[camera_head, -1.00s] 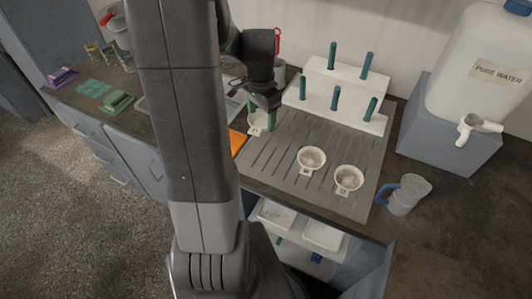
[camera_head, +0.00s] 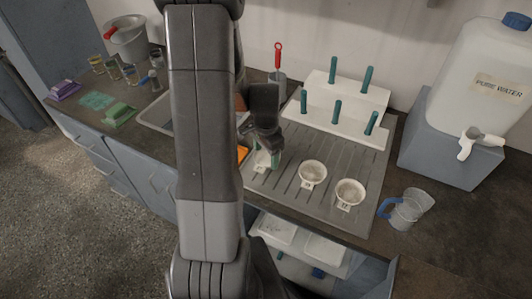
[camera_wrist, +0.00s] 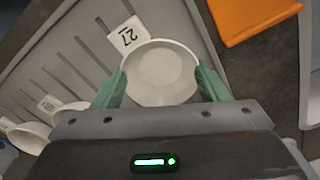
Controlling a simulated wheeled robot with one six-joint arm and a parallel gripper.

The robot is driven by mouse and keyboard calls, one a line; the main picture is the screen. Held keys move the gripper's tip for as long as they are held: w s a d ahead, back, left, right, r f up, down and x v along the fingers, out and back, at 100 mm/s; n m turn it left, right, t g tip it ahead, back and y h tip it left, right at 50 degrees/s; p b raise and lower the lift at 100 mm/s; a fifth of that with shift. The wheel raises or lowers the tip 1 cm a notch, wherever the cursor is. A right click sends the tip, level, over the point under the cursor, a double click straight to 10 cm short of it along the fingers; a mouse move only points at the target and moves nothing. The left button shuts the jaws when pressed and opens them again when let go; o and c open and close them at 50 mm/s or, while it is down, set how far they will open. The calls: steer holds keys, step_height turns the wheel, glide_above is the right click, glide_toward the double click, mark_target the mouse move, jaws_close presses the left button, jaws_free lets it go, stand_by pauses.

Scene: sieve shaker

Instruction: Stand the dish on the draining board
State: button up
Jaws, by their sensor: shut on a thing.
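My gripper (camera_wrist: 160,92) is shut on a white dish (camera_wrist: 161,68) with a tag reading 27 (camera_wrist: 128,36); its green fingers hold the dish by opposite sides. In the head view the held dish (camera_head: 262,159) is at the left end of the grey draining board (camera_head: 280,203), partly hidden by the gripper (camera_head: 268,158). Whether it touches the board I cannot tell. Two other tagged white dishes, a middle one (camera_head: 312,173) and a right one (camera_head: 349,192), stand on the board with greyish contents.
A white rack with teal pegs (camera_head: 340,102) stands behind the board. A clear jug with a blue handle (camera_head: 408,209) and a water container (camera_head: 478,85) are at the right. An orange item (camera_wrist: 250,15) lies beside the board. The board's back middle is clear.

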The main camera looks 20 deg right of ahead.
mark_target(266, 162)
steer(key=shift+f, duration=0.1)
steer(key=o, duration=1.1)
steer(key=shift+o, duration=0.2)
step_height(266, 162, up, 12)
steer(key=shift+r, duration=0.2)
steer(key=shift+f, duration=0.15)
step_height(266, 162, down, 12)
steer(key=shift+f, duration=0.25)
steer(key=shift+r, duration=0.9)
